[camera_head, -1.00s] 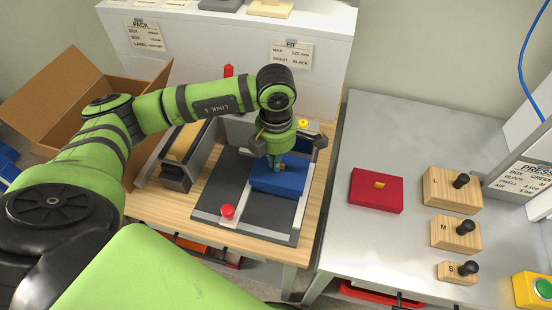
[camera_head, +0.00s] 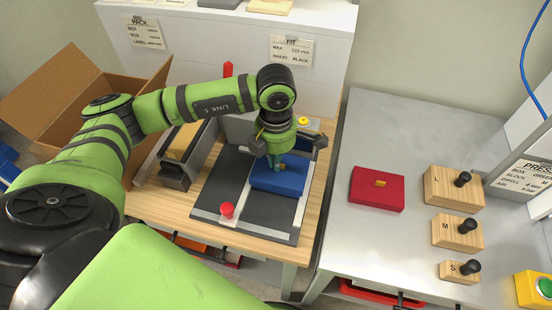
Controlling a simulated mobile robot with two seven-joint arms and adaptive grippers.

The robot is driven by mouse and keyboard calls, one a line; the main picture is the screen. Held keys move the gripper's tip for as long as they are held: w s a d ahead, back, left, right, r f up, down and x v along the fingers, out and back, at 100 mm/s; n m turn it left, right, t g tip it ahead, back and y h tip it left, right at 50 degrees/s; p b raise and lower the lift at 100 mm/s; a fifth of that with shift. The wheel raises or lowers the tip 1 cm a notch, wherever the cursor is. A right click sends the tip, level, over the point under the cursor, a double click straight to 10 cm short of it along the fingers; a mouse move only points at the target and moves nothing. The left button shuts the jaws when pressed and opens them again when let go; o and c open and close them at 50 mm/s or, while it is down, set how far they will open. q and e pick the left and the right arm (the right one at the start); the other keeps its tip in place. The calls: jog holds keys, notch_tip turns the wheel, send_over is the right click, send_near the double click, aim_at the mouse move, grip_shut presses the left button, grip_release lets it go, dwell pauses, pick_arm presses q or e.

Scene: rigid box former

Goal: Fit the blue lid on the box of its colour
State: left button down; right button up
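My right gripper is not in view.
The fixture plate (camera_head: 222,187) has a red knob (camera_head: 227,210) at its front. A red box (camera_head: 377,190) and wooden blocks marked L (camera_head: 440,188), M (camera_head: 447,233) and S (camera_head: 452,272) stand on the metal table. An open cardboard carton (camera_head: 62,98) stands at the left.

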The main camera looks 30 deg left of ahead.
pick_arm(q)
jog(key=shift+f, duration=0.1)
jog(key=c, duration=1.4)
grip_release()
jog(key=shift+o, duration=0.2)
notch_tip(320, 180, up, 12)
jog(key=shift+s, duration=0.1)
